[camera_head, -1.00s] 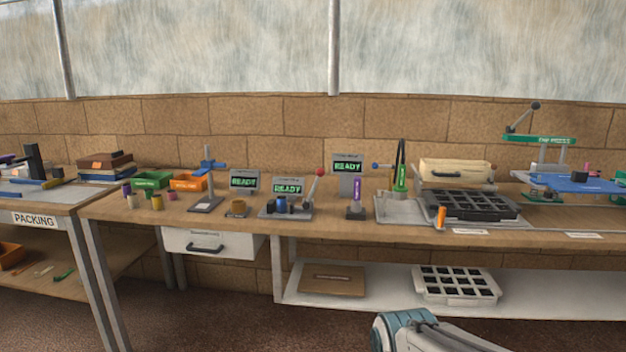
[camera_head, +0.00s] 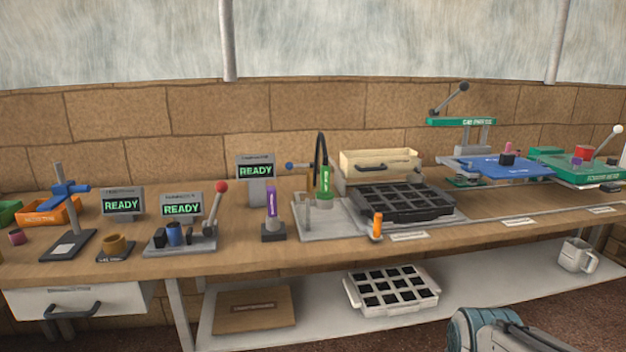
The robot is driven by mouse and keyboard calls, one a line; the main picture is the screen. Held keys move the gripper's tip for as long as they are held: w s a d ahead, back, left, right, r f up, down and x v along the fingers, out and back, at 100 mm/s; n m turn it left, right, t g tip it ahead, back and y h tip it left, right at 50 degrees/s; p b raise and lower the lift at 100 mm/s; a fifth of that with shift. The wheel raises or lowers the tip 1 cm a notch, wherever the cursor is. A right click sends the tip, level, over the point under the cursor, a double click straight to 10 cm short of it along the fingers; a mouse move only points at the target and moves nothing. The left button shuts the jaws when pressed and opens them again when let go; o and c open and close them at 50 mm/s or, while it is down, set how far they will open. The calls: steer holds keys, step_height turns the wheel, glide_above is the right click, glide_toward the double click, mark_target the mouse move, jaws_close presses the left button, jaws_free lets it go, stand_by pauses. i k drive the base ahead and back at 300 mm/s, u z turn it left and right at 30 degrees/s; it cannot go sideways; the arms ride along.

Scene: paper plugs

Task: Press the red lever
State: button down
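The red lever (camera_head: 220,188) is a grey arm with a red ball on top. It stands upright at the right end of a small grey station (camera_head: 182,241) on the workbench. The station also carries a blue cylinder (camera_head: 174,233) and dark parts, with a "READY" screen (camera_head: 182,208) behind it. Part of my arm shows at the bottom right, apart from the lever. My gripper is not in view.
The long wooden bench (camera_head: 330,254) carries a purple plug stand (camera_head: 272,216), a black tray (camera_head: 395,203) and a blue-topped press (camera_head: 497,166) to the right of the lever. A drawer (camera_head: 75,305) hangs under its left part. A lower shelf holds a white tray (camera_head: 390,290).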

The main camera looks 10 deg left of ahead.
mark_target(221, 186)
steer(key=u, duration=0.05)
steer(key=i, duration=1.15)
steer(key=u, duration=0.65)
